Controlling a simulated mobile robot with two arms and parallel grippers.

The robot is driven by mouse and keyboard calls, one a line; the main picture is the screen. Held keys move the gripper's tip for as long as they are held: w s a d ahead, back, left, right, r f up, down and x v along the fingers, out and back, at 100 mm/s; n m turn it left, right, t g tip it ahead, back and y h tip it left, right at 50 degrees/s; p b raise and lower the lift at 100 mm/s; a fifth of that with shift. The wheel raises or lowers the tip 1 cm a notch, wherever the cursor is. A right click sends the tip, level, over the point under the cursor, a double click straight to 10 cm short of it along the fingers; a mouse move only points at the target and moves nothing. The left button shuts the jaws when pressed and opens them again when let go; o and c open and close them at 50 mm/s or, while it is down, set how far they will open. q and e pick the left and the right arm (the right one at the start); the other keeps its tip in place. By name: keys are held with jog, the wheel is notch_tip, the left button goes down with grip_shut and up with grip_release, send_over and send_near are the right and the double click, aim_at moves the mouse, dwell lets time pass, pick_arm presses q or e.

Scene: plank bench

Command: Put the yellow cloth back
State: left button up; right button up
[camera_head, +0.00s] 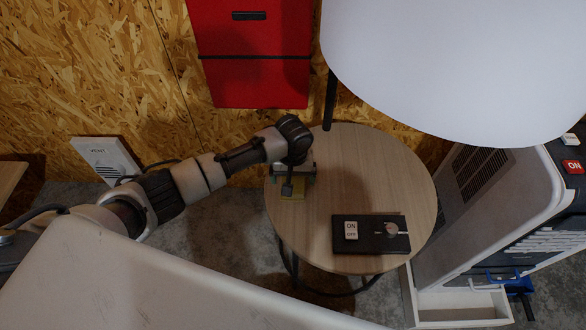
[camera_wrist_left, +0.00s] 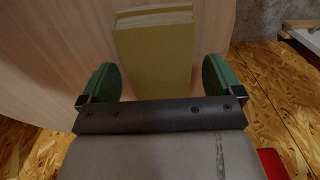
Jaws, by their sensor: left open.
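The yellow cloth (camera_head: 291,192) is on the round wooden table (camera_head: 340,160), near its left edge. In the left wrist view the yellow cloth (camera_wrist_left: 155,55) looks like a folded, layered block on the wooden top. My left gripper (camera_head: 297,178) is right over the cloth in the head view and hides part of it. In the wrist view the left gripper (camera_wrist_left: 160,80) is open, its green pads on either side of the cloth with a gap at each side. My right gripper is in neither view.
A black box with an ON/OFF switch (camera_head: 371,234) lies at the table's front right. A red cabinet (camera_head: 255,60) stands behind. A grey and black machine (camera_head: 500,205) and a white open drawer (camera_head: 465,304) are at the right. The table's middle is clear.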

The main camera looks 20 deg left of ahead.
pick_arm(q)
notch_tip(320, 180, up, 12)
jog(key=p, duration=0.2)
jog(key=shift+p, duration=0.3)
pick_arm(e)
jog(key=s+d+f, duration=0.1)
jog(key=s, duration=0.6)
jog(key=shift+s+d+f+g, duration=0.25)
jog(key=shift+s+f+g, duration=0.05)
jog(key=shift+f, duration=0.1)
